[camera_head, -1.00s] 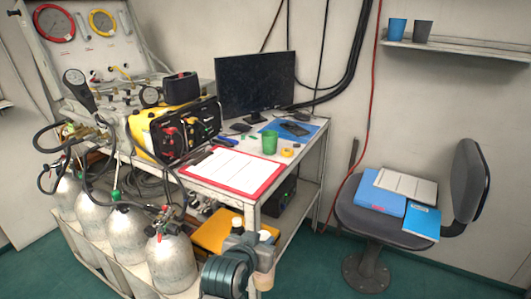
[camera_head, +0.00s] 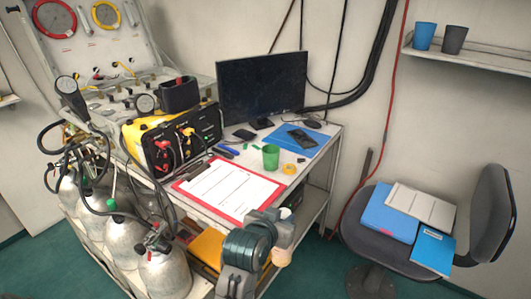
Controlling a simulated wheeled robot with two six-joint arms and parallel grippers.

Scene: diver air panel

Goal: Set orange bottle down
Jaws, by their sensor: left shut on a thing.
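My left arm comes up at the bottom middle in the head view, with teal-grey wrist joints and tan end parts. My left gripper (camera_head: 281,243) is at this end, in front of the near right corner of the desk (camera_head: 331,155). I cannot pick out an orange bottle anywhere in view. My right gripper is not in view.
A red-edged clipboard (camera_head: 226,190), a green cup (camera_head: 271,157), a yellow tape roll (camera_head: 289,168) and a blue folder (camera_head: 302,141) lie on the desk. A monitor (camera_head: 262,90) and yellow-black case (camera_head: 172,140) stand behind. A chair (camera_head: 380,253) with folders stands right; grey cylinders (camera_head: 163,275) are left.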

